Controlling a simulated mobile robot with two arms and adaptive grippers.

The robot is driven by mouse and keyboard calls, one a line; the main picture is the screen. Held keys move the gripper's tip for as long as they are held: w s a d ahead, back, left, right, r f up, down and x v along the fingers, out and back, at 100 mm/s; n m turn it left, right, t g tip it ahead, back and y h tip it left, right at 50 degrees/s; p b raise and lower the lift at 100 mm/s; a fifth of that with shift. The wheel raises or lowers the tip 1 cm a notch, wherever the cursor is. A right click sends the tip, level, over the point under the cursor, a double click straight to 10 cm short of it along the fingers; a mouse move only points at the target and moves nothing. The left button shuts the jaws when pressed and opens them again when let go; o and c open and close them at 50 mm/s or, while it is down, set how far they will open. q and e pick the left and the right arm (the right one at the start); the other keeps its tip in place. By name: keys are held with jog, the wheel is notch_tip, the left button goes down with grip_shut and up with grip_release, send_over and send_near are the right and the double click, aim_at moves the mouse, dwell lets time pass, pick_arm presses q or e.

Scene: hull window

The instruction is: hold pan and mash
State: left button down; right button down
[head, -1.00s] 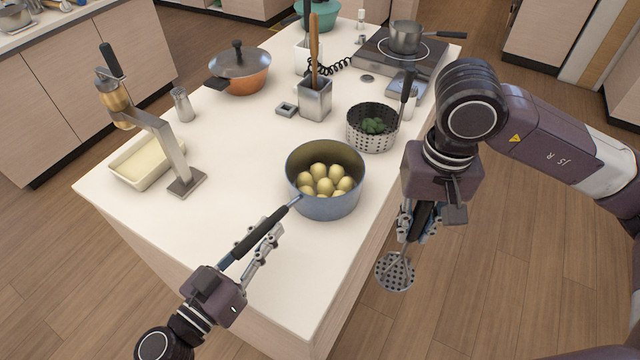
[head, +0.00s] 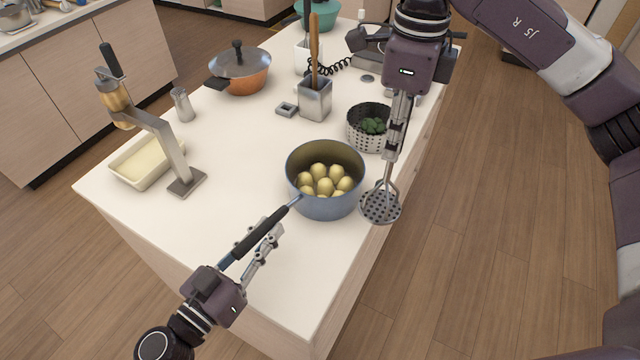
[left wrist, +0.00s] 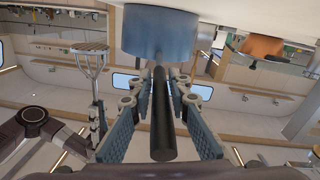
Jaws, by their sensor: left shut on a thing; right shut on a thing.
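A blue pan (head: 326,207) with several yellow potatoes (head: 319,184) in it stands near the right edge of the white counter. Its black handle points toward the front left. My left gripper (head: 262,245) is shut on this handle; the left wrist view shows the fingers on both sides of the handle (left wrist: 161,120) and the blue pan (left wrist: 158,35) beyond. My right gripper (head: 399,120) is shut on the masher, whose handle is mostly hidden by the fingers. The masher's round perforated plate (head: 380,206) hangs to the right of the pan, apart from the potatoes. It also shows in the left wrist view (left wrist: 90,47).
A perforated steel basket (head: 366,133) with greens stands behind the pan, partly behind my right gripper. A utensil holder (head: 315,100), a lidded copper pot (head: 240,75), a metal press stand (head: 170,150) and a butter-coloured dish (head: 147,163) stand further left and back.

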jog(key=w+a+r+m, duration=0.2)
jog(key=w+a+m, duration=0.35)
jog(key=m, duration=1.25)
jog(key=w+a+r+m, duration=0.2)
jog(key=w+a+m, duration=0.35)
jog(key=m, duration=1.25)
notch_tip(320, 180, down, 12)
jog(key=w+d, duration=0.1)
jog(key=shift+d+r, duration=0.2)
jog(key=shift+d, duration=0.1)
jog(key=c, duration=2.5)
grip_release()
grip_shut()
